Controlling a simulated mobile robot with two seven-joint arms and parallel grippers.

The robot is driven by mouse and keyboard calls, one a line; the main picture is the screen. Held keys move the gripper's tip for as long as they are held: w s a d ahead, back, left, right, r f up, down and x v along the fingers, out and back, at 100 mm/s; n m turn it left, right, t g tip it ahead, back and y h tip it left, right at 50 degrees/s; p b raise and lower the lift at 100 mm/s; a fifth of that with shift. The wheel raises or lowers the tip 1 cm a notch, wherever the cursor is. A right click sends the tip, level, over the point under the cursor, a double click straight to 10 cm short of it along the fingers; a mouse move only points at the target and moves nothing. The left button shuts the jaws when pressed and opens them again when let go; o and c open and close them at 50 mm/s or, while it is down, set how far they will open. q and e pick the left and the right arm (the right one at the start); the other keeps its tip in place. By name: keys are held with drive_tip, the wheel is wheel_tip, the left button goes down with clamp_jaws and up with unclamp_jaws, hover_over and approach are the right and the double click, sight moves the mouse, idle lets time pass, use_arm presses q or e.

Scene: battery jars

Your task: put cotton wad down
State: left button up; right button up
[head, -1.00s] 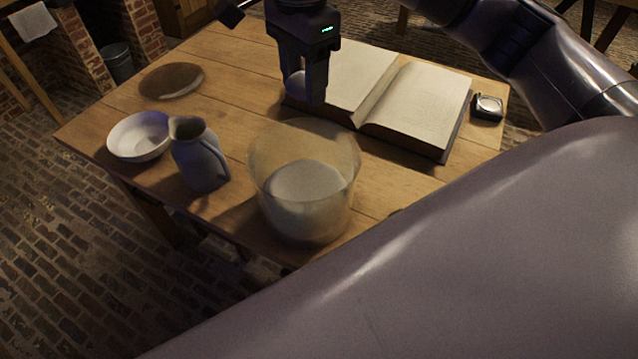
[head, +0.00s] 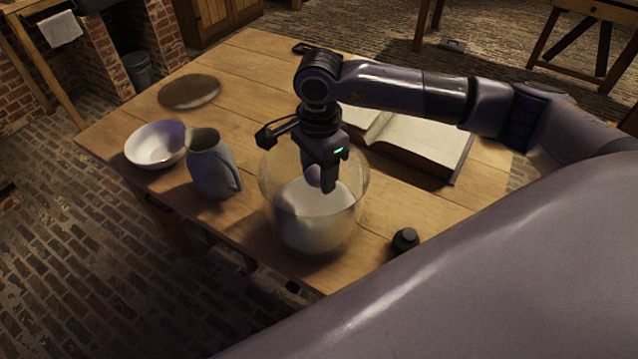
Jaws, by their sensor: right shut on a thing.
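My right gripper (head: 326,183) is shut on a small pale cotton wad (head: 313,177), which shows at the left of its fingertips and is partly hidden by them. Gripper and wad are at the mouth of a large clear glass jar (head: 276,190). The fingertips overlap the jar's upper part in the picture; I cannot tell exactly how deep they reach. The jar stands upright near the table's front edge and holds a whitish mass (head: 312,222) in its lower part. My left gripper is not in view.
A grey jug (head: 210,170) and white bowl (head: 155,146) stand left of the jar on the wooden table (head: 250,75). A round brown disc (head: 189,92) lies behind them. An open book (head: 425,142) lies behind right, partly under my arm. A small black object (head: 405,240) stands right of the jar.

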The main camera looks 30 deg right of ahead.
sight(319, 198)
wheel_tip(319, 198, down, 4)
drive_tip(key=shift+f, duration=0.25)
drive_tip(key=shift+f, duration=0.2)
drive_tip(key=o, duration=0.9)
drive_tip(key=shift+r, duration=0.1)
drive_tip(key=shift+r, duration=0.25)
wheel_tip(319, 198, up, 12)
drive_tip(key=shift+f, duration=0.1)
